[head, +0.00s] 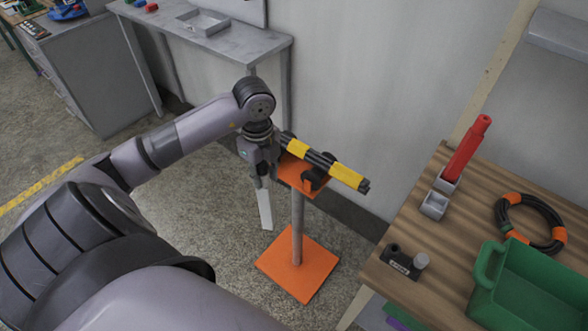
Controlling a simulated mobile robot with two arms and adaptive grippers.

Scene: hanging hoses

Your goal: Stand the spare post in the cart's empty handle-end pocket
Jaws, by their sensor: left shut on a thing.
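My left gripper (259,163) points down beside the orange stand (297,270) and is shut on a pale grey, flat-looking bar (265,211). The bar hangs nearly upright below the fingers, clear of the floor as far as I can tell; its upper end is hidden in the grip. I take it to be the spare post, though I cannot be sure. I cannot make out the cart's handle or its empty handle-end pocket. My right gripper is out of view.
A black and yellow bundle (346,176) lies across the stand's top, close right of my gripper. A wooden-topped bench (402,276) at right holds a red cylinder (467,148) in a grey holder (435,205), a hose coil (558,236) and a green bin (520,294). A grey bench (245,47) stands behind.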

